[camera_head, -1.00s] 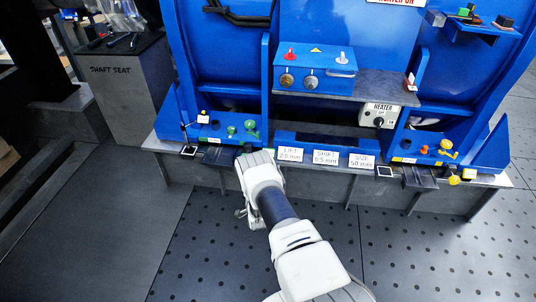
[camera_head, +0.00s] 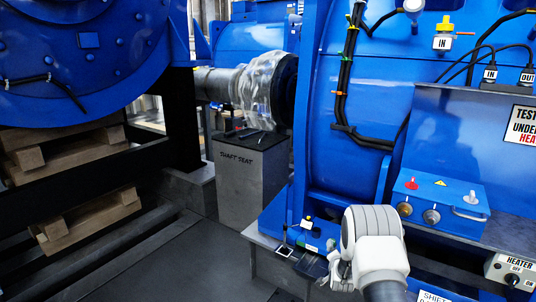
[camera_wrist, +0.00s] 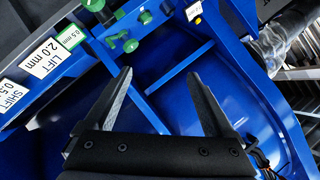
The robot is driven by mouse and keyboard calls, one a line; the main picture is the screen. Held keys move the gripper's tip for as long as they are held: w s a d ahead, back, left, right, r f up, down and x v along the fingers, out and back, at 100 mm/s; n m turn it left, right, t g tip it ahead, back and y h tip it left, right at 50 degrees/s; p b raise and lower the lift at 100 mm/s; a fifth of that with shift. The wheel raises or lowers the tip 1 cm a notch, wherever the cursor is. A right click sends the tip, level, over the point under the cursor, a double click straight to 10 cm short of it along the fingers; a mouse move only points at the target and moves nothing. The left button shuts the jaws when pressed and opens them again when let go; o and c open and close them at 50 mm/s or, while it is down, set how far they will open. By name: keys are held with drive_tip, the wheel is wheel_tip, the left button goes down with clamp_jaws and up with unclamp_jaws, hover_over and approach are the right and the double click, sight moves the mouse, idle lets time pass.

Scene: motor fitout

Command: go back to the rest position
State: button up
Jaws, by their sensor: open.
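My gripper shows in the wrist view (camera_wrist: 160,76) with its two dark fingers apart and nothing between them. Beyond the fingers lies a blue machine frame (camera_wrist: 182,92). In the head view my white arm reaches up from the bottom right, in front of the blue motor housing (camera_head: 350,172). The gripper end, left of the white wrist, is small and partly hidden there.
A blue switch box (camera_head: 438,205) and a heater switch (camera_head: 512,268) sit right of my arm. A grey shaft seat block (camera_head: 245,185) stands left, below a plastic-wrapped shaft (camera_head: 262,88). Green knobs (camera_wrist: 123,40) and white labels (camera_wrist: 50,57) lie near the fingers in the wrist view.

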drive_tip(key=s+a+r+n+g+y, duration=0.1)
drive_tip(key=s+a+r, duration=0.1)
drive_tip(key=r, duration=0.6)
drive_tip(key=s+a+r+n+g, duration=0.1)
drive_tip(key=s+r+n, duration=0.1)
drive_tip(key=r, duration=0.6)
drive_tip(key=s+a+r+n+g+y, duration=0.15)
drive_tip(key=s+a+r, duration=0.25)
drive_tip(key=s+r, duration=0.7)
drive_tip(key=s+a+r+n+g, duration=0.1)
drive_tip(key=s+r+n, duration=0.1)
drive_tip(key=s, duration=0.9)
drive_tip(key=s+a+r+n+g, duration=0.1)
drive_tip(key=s+r+n+g, duration=0.15)
drive_tip(key=s, duration=0.95)
drive_tip(key=s+a+r+n, duration=0.1)
drive_tip(key=s+a+n, duration=0.15)
drive_tip(key=s, duration=0.85)
wheel_tip(320, 180, up, 23)
drive_tip(key=p, duration=2.3)
drive_tip(key=shift+w+d, duration=0.3)
drive_tip(key=shift+d, duration=0.1)
drive_tip(key=c, duration=0.6)
drive_tip(key=shift+a+n, duration=0.2)
drive_tip(key=shift+n, duration=0.05)
